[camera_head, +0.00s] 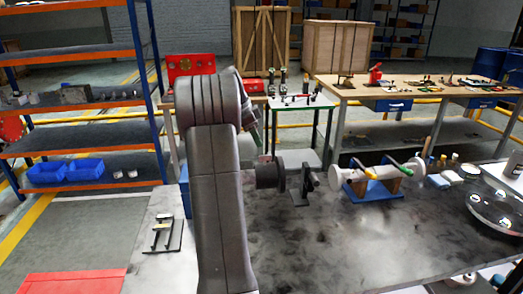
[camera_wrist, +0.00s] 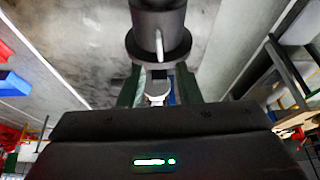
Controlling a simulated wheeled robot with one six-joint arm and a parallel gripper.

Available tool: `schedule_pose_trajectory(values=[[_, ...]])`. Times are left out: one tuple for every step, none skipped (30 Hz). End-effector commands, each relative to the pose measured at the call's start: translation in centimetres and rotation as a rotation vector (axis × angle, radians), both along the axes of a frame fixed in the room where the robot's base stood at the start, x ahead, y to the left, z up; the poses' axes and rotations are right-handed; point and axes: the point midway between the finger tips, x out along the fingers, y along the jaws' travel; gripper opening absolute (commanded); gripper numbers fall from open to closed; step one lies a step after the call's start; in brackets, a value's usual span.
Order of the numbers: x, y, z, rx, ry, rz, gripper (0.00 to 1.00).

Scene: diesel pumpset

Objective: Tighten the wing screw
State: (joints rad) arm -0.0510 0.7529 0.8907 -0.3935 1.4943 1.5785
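In the wrist view, my gripper (camera_wrist: 159,92) has its two dark fingers spread apart, one on each side of a gap. A black cylinder with a wide flange (camera_wrist: 158,20) is straight ahead of it, with a thin pale pin (camera_wrist: 159,45) standing out from its face. A small pale rounded piece (camera_wrist: 157,90) shows in the gap between the fingers. I cannot tell whether this piece or the pin is the wing screw. In the head view, a dark flanged cylinder on a stand (camera_head: 270,175) is on the bench beside my arm.
A blue-based fixture (camera_head: 372,190) with a yellow and a green handle stands to the right on the dark bench (camera_head: 330,240). A small black plate with metal parts (camera_head: 163,235) lies to the left. A glossy round dish (camera_head: 497,212) is at the right edge. The front bench area is clear.

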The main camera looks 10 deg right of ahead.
Motion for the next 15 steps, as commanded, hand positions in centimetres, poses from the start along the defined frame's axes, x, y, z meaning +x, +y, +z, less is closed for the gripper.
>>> schedule_pose_trajectory(values=[[0.0, 0.5, 1.1, 0.000, -0.005, 0.001, 0.31], [0.0, 0.7, 1.7, 0.000, -0.004, 0.001, 0.31], [0.0, 1.1, 2.5, 0.000, -0.004, 0.002, 0.31], [0.0, 1.3, 3.1, 0.000, -0.005, 0.002, 0.31], [-0.1, 1.5, 3.6, 0.000, -0.004, 0.002, 0.31], [-0.1, 1.8, 4.2, 0.000, -0.003, 0.002, 0.31], [-0.1, 1.9, 4.6, 0.000, -0.002, 0.002, 0.31], [-0.1, 2.1, 5.0, 0.000, -0.002, 0.002, 0.31], [-0.1, 2.2, 5.4, 0.000, -0.001, 0.002, 0.31], [-0.1, 2.3, 5.6, 0.000, -0.002, 0.001, 0.31], [-0.2, 2.4, 5.9, 0.000, -0.001, 0.000, 0.31], [-0.2, 2.5, 6.1, 0.000, -0.001, 0.000, 0.31], [-0.2, 2.5, 6.2, 0.000, -0.001, 0.000, 0.31], [-0.2, 2.6, 6.3, 0.000, -0.001, 0.000, 0.31], [-0.2, 2.6, 6.3, 0.000, 0.000, 0.000, 0.31]])
